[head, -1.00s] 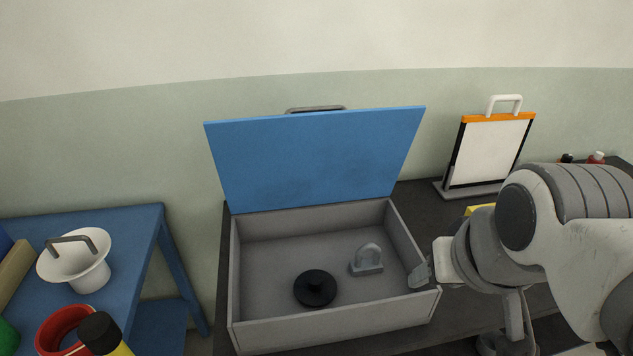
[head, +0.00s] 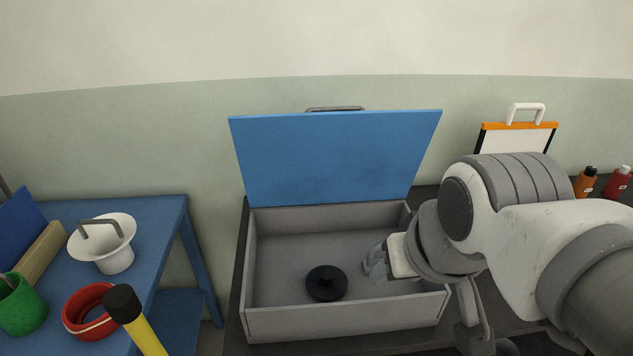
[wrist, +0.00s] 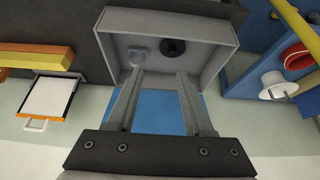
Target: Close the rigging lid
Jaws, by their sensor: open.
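The blue rigging lid (head: 335,158) stands open, leaning back at the rear of a grey box (head: 345,325), with a grey handle (head: 335,108) at its top edge. In the wrist view the lid (wrist: 158,110) shows between my fingers, and the box (wrist: 205,22) lies beyond them. My gripper (head: 372,262) is open and empty, over the right part of the box, in front of the lid. The wrist view shows its two fingers (wrist: 160,80) spread apart. I cannot tell whether it touches anything.
Inside the box are a black knobbed disc (head: 326,283) and a grey lug (wrist: 138,54), hidden by my arm in the head view. A white board (head: 515,138) and bottles (head: 586,184) stand right. A blue table (head: 160,215) with a white funnel (head: 117,258) stands left.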

